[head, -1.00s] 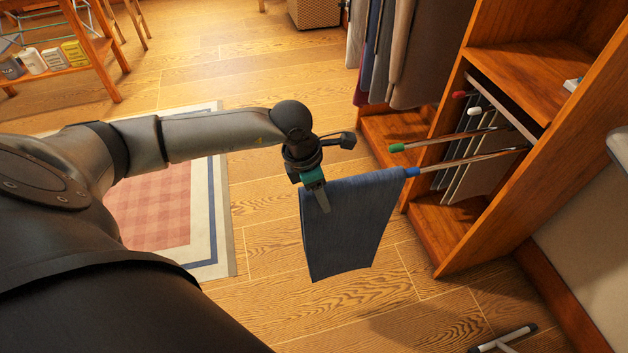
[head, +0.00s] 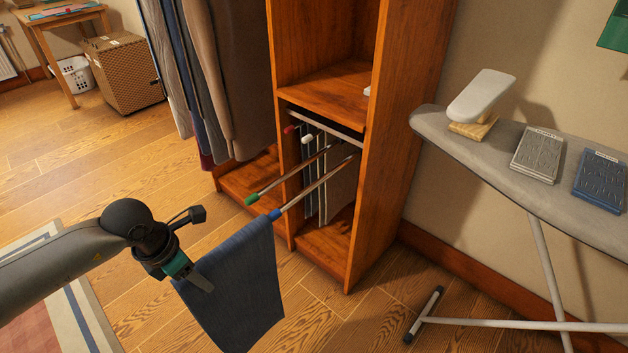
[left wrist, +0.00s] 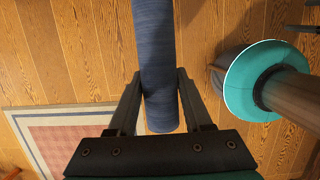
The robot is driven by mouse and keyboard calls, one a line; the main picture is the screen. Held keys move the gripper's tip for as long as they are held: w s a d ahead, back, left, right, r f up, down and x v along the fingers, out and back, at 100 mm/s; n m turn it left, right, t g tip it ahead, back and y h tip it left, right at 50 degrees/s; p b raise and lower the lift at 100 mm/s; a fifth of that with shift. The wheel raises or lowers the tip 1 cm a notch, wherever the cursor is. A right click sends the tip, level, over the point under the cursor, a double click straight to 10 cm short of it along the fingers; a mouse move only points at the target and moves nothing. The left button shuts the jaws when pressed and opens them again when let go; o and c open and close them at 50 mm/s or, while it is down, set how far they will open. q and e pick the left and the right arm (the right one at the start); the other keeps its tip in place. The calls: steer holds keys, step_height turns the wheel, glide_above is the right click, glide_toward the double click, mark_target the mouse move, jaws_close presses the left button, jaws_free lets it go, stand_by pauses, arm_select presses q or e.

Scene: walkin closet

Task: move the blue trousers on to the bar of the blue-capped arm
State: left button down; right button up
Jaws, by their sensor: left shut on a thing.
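The blue trousers (head: 238,290) hang folded from my left gripper (head: 198,278), which is shut on the near left end of their fold. In the left wrist view the trousers (left wrist: 155,60) run as a blue roll between the two fingers (left wrist: 160,100). The blue cap (head: 275,214) is the tip of an arm whose metal bar (head: 318,185) slants back into the closet. The cap is at the far upper right corner of the trousers. I cannot tell whether it touches them or enters the fold. My right gripper is not in view.
A green-capped arm (head: 252,200) sticks out just left of the blue-capped one. Red (head: 290,130) and white (head: 307,138) caps sit further back. Hanging clothes (head: 215,80) are at left, the closet's wooden side panel (head: 385,150) and an ironing board (head: 450,135) at right.

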mark_target(242, 234)
arm_select(q)
steer(key=shift+w+d+r+b, duration=0.1)
steer(key=shift+w+d+b, duration=0.3)
steer(key=shift+w+d, duration=0.55)
steer(key=shift+w+d+b, duration=0.4)
steer(key=shift+w+d, duration=0.3)
steer(key=shift+w, duration=0.35)
steer(key=shift+w+d+b, duration=0.75)
steer(key=shift+w+d, duration=0.4)
steer(key=shift+w, duration=0.2)
steer(key=shift+w+d+b, duration=0.7)
steer(key=shift+w+d, duration=0.45)
steer(key=shift+w, duration=0.15)
